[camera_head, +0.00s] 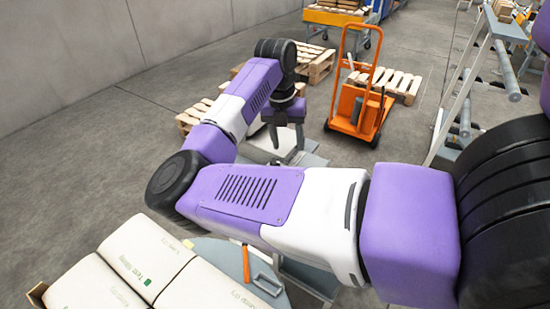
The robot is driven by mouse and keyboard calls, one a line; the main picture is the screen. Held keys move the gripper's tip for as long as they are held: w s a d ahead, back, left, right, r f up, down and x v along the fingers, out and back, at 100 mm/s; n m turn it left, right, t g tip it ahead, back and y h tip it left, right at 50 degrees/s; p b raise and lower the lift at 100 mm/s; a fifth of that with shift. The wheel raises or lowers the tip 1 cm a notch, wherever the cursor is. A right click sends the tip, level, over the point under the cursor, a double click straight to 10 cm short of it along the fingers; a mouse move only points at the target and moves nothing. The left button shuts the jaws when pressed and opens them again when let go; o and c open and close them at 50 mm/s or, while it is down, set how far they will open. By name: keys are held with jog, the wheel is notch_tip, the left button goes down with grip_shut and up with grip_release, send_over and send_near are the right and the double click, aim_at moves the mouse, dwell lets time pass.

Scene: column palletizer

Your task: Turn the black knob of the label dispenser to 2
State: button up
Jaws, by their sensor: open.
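My gripper (285,138) points down at the far end of my purple and white arm. It is small in the view, its jaws are open, and I see nothing held between them. Below and around it is a pale, light-topped unit (258,152) on a grey stand, which may be the label dispenser. My arm covers much of it. The black knob and its number marks cannot be made out, so its setting cannot be told. Whether my gripper touches the unit cannot be told.
White sacks (130,262) lie stacked at the lower left, beside a grey round-edged surface with an orange handle (246,262). An orange hand truck (357,105) and wooden pallets (398,82) stand behind. A roller frame (468,90) is at right. Floor at left is clear.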

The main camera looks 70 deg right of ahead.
aim_at(275, 162)
jog(key=w, duration=0.1)
jog(key=w+t, duration=0.1)
jog(key=w+a, duration=0.1)
jog(key=shift+r+y, duration=0.3)
jog(key=shift+y, duration=0.1)
jog(key=shift+w+a+f, duration=0.1)
jog(key=shift+w+f, duration=0.05)
jog(key=shift+f, duration=0.1)
jog(key=shift+f+p, duration=0.75)
jog(key=shift+f, duration=2.8)
grip_shut()
